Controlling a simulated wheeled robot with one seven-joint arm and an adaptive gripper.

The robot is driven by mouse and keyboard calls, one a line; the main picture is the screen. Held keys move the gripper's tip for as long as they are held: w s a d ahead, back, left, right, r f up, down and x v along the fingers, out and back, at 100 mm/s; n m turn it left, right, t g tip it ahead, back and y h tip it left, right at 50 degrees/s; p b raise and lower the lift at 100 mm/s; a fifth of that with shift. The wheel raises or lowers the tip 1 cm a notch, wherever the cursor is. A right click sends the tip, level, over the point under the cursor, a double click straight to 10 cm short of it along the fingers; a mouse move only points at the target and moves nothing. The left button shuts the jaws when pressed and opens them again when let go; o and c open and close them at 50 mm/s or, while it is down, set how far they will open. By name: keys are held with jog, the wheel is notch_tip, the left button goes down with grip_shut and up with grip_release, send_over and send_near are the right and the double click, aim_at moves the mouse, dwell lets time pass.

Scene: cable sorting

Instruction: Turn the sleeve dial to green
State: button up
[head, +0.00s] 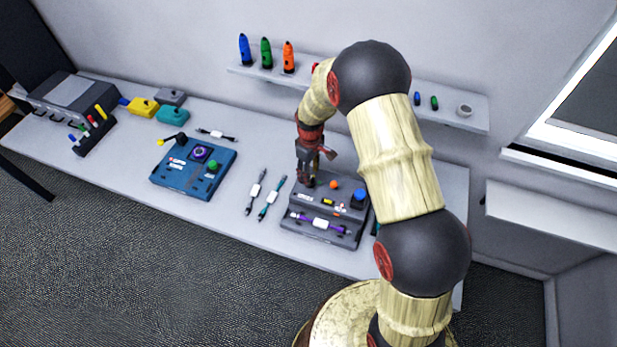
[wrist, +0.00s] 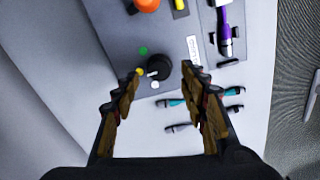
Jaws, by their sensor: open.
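The sleeve dial (wrist: 159,69) is a round black knob on the grey machine (wrist: 178,40). Beside it in the wrist view are a green dot (wrist: 143,50), a yellow dot (wrist: 138,71) and a white dot (wrist: 155,85). A pale mark on the dial faces the lower left, roughly between the yellow and white dots; which is closer I cannot tell. My gripper (wrist: 164,82) is open, its fingers on either side of and near the dial, with no contact visible. In the head view my gripper (head: 307,181) is over the machine's left end and hides the dial.
On the machine (head: 294,222) are an orange knob (head: 334,184), a blue knob (head: 359,197) and a purple cable (head: 318,224). Two cables (head: 271,198) lie to its left. A blue box (head: 183,187) with controls stands farther left. A wall shelf (head: 455,112) hangs behind my arm.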

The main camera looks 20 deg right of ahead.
jog(key=shift+f, duration=1.65)
jog(key=shift+c, duration=0.4)
grip_shut()
